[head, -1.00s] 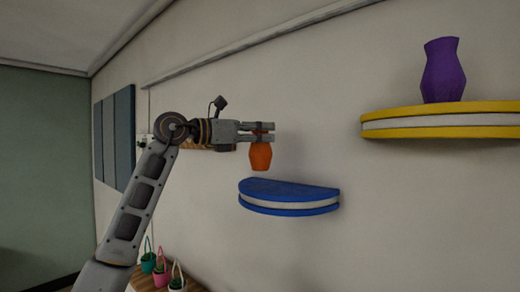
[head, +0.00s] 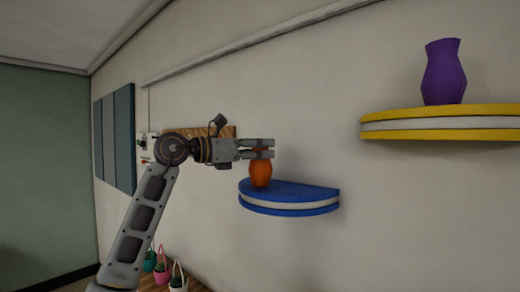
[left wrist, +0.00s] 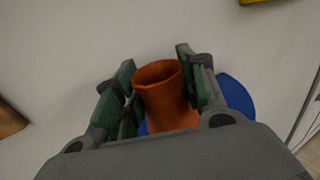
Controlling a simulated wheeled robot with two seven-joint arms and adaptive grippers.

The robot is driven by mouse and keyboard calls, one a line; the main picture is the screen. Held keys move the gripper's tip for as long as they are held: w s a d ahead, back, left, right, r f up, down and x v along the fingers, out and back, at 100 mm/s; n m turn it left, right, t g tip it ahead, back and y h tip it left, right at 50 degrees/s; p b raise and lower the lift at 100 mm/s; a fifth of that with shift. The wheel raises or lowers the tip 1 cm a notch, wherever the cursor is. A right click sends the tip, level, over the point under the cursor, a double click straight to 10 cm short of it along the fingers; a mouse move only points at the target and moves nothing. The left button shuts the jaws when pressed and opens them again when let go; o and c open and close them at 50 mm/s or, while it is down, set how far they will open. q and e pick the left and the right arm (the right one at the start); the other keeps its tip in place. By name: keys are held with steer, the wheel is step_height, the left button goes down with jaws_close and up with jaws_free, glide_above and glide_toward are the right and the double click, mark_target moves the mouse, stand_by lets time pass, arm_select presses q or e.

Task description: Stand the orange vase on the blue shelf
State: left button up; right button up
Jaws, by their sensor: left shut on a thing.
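The orange vase (head: 261,174) is upright at the left part of the blue shelf (head: 300,197). Its base appears at the level of the shelf top; I cannot tell for sure whether it touches. My left gripper (head: 264,149) is shut on the vase near its neck, coming in level from the left. In the left wrist view the vase (left wrist: 165,95) stands between the two fingers (left wrist: 158,90), its round open mouth showing. Part of the blue shelf (left wrist: 237,97) shows behind the right finger. My right gripper is not in view.
A yellow shelf (head: 440,123) holding a purple vase (head: 443,72) is higher on the wall at the right. The right part of the blue shelf is bare. Small potted plants (head: 163,270) stand on a wooden surface below at the left.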

arm_select(q)
steer(key=shift+f, duration=0.15)
steer(key=o, duration=1)
steer(key=shift+c, duration=0.2)
steer(key=shift+o, duration=0.6)
